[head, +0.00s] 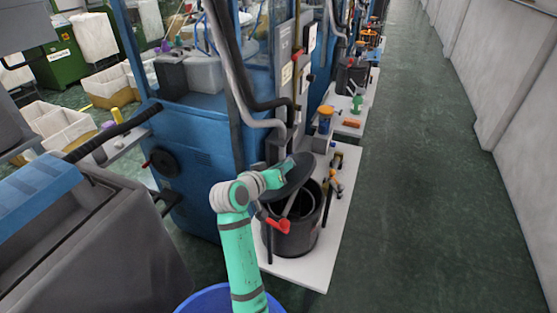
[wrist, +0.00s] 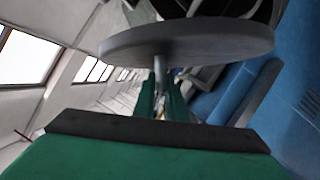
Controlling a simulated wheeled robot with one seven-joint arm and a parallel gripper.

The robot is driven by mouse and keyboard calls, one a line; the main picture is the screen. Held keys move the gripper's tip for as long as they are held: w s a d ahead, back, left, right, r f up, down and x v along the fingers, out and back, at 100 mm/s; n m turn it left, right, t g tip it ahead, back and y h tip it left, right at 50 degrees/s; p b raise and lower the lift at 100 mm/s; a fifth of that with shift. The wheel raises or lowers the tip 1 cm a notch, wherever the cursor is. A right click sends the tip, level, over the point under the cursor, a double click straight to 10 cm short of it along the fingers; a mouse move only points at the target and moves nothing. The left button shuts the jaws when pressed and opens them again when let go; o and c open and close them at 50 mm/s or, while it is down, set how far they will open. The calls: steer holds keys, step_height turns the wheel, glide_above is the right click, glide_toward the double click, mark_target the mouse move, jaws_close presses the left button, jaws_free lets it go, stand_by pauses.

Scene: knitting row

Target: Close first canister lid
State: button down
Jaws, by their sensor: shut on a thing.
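The first canister (head: 305,232) is a dark round drum standing on the white platform beside the blue machine. Its lid (head: 297,176) is a dark grey disc, raised and tilted above the canister, so the mouth is partly uncovered. In the wrist view the lid (wrist: 190,42) shows as a thick grey disc across the top, with a short pale stem (wrist: 160,68). My gripper (wrist: 162,98) has its green fingers closed on this stem. In the head view my gripper (head: 283,178) is at the lid, its fingertips hard to make out.
A red handle (head: 279,225) shows at the canister's front. Small tools and an orange-topped container (head: 325,118) stand farther along the platform. The blue machine (head: 195,150) with grey hoses is close on the left. The green aisle floor (head: 420,180) on the right is clear.

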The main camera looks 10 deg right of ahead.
steer(key=s+d+f+m+t+y, duration=0.1)
steer(key=s+d+f+m+y, duration=0.2)
steer(key=d+f+m, duration=0.2)
steer(key=shift+s+f+t, duration=0.2)
steer(key=shift+f+t, duration=0.2)
steer(key=shift+f, duration=1.45)
steer(key=shift+f, duration=0.1)
steer(key=c, duration=1.8)
jaws_free()
steer(key=v, duration=1.1)
steer(key=shift+d, duration=0.1)
